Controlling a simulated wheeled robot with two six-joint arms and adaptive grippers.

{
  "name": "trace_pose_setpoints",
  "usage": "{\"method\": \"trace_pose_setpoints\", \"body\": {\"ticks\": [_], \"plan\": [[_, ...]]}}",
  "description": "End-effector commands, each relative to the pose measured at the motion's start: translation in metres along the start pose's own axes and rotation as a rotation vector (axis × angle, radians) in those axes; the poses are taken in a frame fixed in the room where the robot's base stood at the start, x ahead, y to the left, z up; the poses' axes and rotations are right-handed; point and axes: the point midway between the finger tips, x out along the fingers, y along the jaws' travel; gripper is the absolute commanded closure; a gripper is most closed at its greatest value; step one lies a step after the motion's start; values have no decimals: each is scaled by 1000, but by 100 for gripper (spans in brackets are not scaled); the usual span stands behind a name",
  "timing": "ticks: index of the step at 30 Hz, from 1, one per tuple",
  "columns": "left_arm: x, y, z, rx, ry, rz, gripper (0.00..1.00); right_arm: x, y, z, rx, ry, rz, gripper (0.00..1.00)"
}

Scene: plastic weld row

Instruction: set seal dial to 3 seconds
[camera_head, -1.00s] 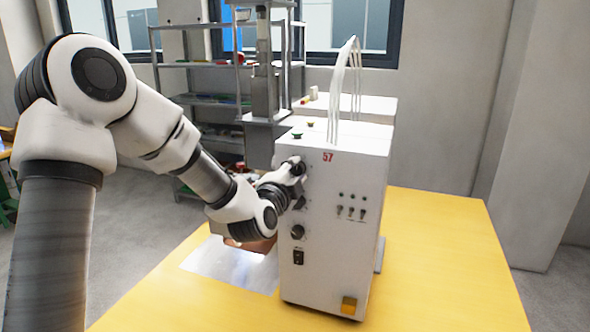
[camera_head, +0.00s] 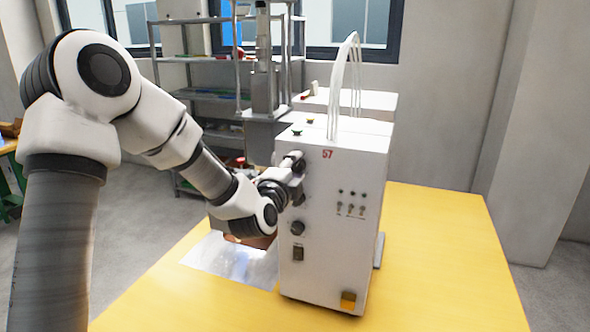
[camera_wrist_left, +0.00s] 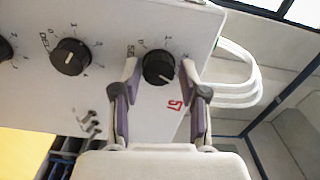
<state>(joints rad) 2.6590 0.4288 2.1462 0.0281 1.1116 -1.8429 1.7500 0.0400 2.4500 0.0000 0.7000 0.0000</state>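The white machine (camera_head: 340,215), marked 57, stands on the yellow table with black dials on its front panel. In the left wrist view the dial (camera_wrist_left: 158,67) nearest the red 57 sits between my left gripper's fingers (camera_wrist_left: 160,78). Its lettering is partly covered and I cannot read it surely; its white pointer line shows on the knob. The fingers are apart, with a gap beside the knob at least on the right. In the head view my left gripper (camera_head: 298,170) is at the panel's upper left and hides this dial. My right gripper is not in view.
A second dial (camera_wrist_left: 70,57) lies beside it, with another at the picture's left edge. White hoses (camera_head: 345,85) rise from the machine's top. The yellow table (camera_head: 440,250) is clear at right.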

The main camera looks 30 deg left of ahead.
Motion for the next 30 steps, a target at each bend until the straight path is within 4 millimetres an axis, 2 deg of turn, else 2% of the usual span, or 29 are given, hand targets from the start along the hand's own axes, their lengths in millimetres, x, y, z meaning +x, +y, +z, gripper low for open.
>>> {"method": "trace_pose_setpoints", "body": {"ticks": [11, 21, 24, 30], "plan": [[-5, 1, 0, -1, 1, 4, 41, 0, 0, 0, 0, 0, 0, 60], [-65, 1, 0, -3, 1, 3, 41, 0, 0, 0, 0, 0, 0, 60], [-74, 1, 0, -1, 0, 3, 41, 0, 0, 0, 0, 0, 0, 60], [-74, 1, 0, 0, 0, 2, 41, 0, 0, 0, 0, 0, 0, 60]]}}
